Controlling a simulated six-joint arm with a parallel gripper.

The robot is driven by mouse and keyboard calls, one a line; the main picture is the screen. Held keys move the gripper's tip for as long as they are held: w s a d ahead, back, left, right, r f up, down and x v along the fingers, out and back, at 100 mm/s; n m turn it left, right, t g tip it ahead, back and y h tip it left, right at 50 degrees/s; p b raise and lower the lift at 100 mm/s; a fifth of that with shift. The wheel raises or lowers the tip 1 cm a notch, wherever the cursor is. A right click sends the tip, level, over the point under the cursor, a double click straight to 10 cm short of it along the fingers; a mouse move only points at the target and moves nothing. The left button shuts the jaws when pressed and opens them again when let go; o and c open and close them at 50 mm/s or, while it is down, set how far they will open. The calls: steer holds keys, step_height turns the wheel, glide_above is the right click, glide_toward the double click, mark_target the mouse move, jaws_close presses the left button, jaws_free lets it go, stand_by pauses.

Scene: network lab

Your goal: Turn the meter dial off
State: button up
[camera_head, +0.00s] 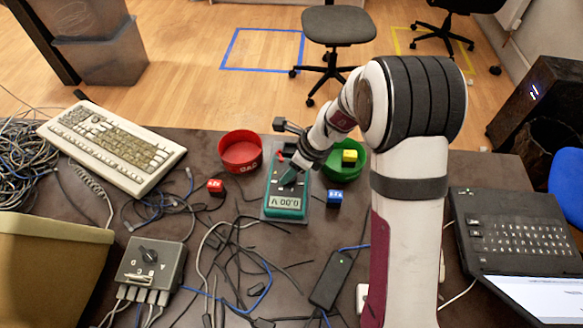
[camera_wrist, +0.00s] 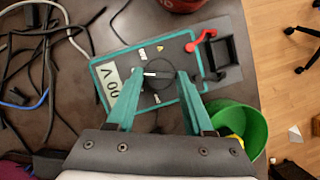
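The teal meter (camera_head: 287,202) lies on a grey base on the dark table, and its display reads 0.00 V, upside down in the head view. It also shows in the wrist view (camera_wrist: 180,48). Its round dark dial (camera_wrist: 158,76) has a pale mark on the knob, pointing toward the display side. My gripper (camera_wrist: 159,73) is open, its two teal fingers on either side of the dial knob. I cannot tell whether they touch it. A red part (camera_wrist: 201,40) sits at the meter's edge.
A red bowl (camera_head: 240,163) and a green bowl (camera_head: 353,175) with a yellow block (camera_head: 349,157) stand behind the meter. A red block (camera_head: 215,187) and a blue block (camera_head: 334,197) lie at its sides. Loose cables and a grey switch box (camera_head: 150,268) crowd the front left.

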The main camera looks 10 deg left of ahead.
jaws_close()
steer(key=n, duration=0.2)
steer(key=n+g, duration=0.1)
steer(key=n, duration=0.1)
steer(key=shift+w+g+y, duration=0.2)
steer(key=shift+g+y, duration=0.1)
steer(key=n, duration=0.1)
steer(key=n+g, duration=0.1)
steer(key=n, duration=0.2)
steer(key=shift+w+n+g, duration=0.25)
steer(key=shift+n+g, duration=0.05)
steer(key=n, duration=0.2)
steer(key=n+g+h, duration=0.1)
steer(key=n, duration=0.2)
steer(key=shift+w+a+g+h, duration=0.15)
steer(key=shift+w+g+h, duration=0.05)
steer(key=shift+g+h, duration=0.1)
steer(key=shift+a+n+g+h, duration=0.1)
steer(key=shift+n+g+h, duration=0.15)
steer(key=shift+n, duration=0.85)
steer(key=shift+a+n+g+h, duration=0.15)
steer(key=shift+n+h, duration=0.2)
steer(key=shift+n, duration=0.75)
steer(key=shift+d, duration=0.1)
steer(key=o, duration=0.6)
jaws_free()
